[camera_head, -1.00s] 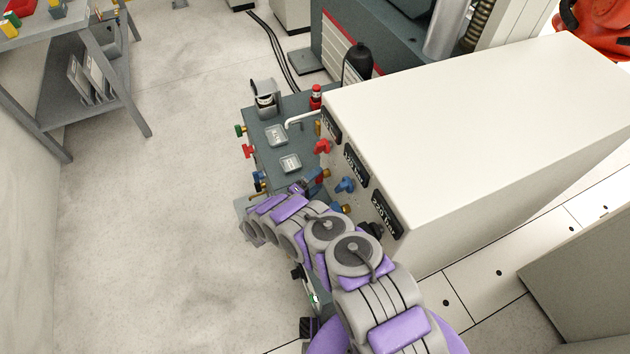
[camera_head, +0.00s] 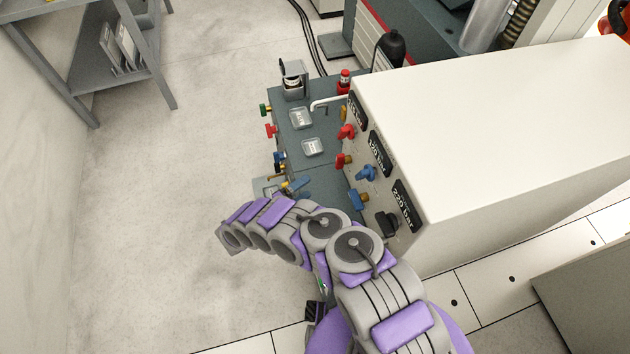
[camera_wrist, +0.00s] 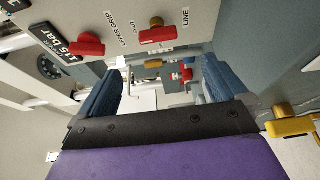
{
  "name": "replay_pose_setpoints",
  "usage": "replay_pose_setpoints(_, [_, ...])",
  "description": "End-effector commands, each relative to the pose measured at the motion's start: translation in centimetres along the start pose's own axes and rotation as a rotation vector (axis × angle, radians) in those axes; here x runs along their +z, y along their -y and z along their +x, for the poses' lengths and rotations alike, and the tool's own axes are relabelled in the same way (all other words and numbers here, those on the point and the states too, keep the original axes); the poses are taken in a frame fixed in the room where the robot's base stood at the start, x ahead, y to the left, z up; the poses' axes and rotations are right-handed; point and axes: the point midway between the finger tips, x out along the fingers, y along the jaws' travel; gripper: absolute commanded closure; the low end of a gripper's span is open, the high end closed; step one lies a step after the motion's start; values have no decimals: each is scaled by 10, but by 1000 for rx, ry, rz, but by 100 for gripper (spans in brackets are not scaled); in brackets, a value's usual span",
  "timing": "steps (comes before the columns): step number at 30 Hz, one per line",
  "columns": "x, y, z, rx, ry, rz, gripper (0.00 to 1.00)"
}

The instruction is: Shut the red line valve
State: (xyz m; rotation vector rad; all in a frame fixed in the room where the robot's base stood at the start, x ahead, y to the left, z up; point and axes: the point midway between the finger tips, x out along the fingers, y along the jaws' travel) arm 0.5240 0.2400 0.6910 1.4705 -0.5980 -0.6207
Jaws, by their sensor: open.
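The red line valve, a red handle on a brass stem (camera_wrist: 158,33), sits on the pale panel beside the printed words LINE, UPPER GRIP and SHUT in the wrist view. Its handle lies roughly crosswise in that picture. My gripper (camera_wrist: 160,70) is open, with its two blue fingers wide apart and nothing between them. The valve is beyond the fingertips, above the gap in the picture, and is not touched. In the head view a red handle with brass (camera_head: 343,160) on the cabinet side appears to be the same valve.
Another red knob (camera_wrist: 88,44) is left of the valve by the bar label. A yellow valve (camera_wrist: 292,126) is close at right. The white cabinet (camera_head: 490,130) also carries a blue handle (camera_head: 366,173). Open floor (camera_head: 180,190) lies left.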

Motion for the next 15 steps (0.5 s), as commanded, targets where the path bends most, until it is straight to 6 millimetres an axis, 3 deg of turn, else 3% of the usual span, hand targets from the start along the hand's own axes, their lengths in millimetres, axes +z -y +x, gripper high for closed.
replay_pose_setpoints(6, [0,1,-21,-1,-1,-1,0])
replay_pose_setpoints(15, [0,0,-24,0,0,-1,0])
